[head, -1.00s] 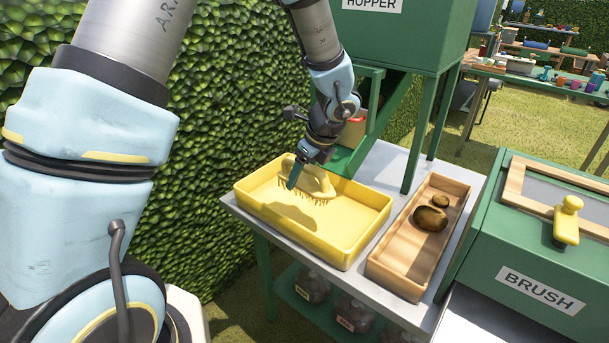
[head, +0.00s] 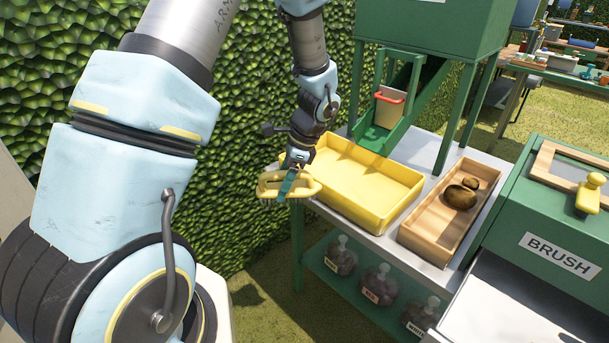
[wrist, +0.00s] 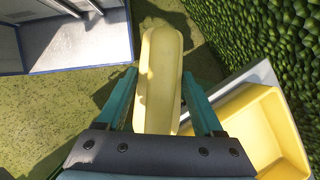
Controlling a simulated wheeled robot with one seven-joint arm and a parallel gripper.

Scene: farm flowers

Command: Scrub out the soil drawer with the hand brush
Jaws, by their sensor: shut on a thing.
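In the wrist view the brush (wrist: 161,62) runs lengthwise between the fingers. The yellow drawer (head: 362,172), which appears to be the soil drawer, sits on the grey table with its floor showing no soil that I can see. Part of it also shows in the wrist view (wrist: 268,125).
A wooden tray (head: 427,243) with two brown lumps stands right of the drawer. Behind the drawer is a green chute with a red-handled part (head: 390,97), under the hopper. A green box labelled BRUSH (head: 557,257) is at right. A hedge (head: 238,110) rises close behind my gripper.

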